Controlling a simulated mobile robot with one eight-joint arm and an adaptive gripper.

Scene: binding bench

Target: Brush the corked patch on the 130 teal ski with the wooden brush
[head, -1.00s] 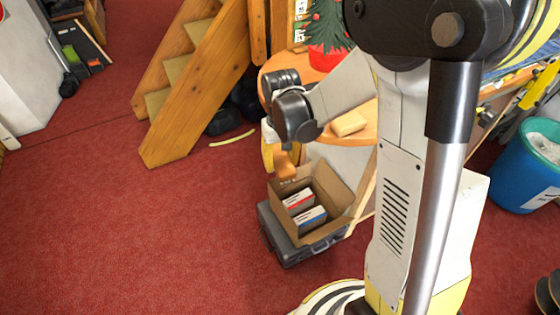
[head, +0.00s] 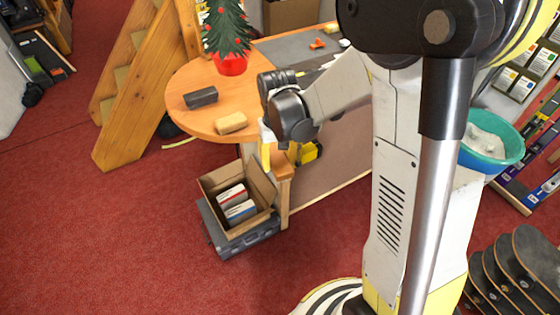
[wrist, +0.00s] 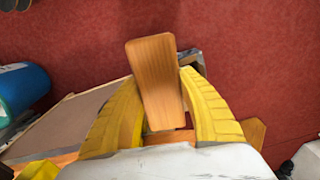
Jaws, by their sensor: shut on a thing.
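My gripper (wrist: 160,110) is shut on a wooden brush (wrist: 156,75), whose plain orange-brown back shows between the yellow fingers in the wrist view. Its bristles are hidden. In the head view my gripper (head: 267,150) hangs just beyond the round table's front edge, above the open carton, and its fingers are partly hidden by the wrist. I cannot make out the 130 teal ski or its corked patch in either view.
A round wooden table (head: 187,77) carries a dark block (head: 200,97), a tan block (head: 231,123) and a potted tree (head: 229,62). Below stands an open carton (head: 262,190) on a grey case (head: 248,238). A teal tub (head: 507,142) is at right. Red carpet is clear at left.

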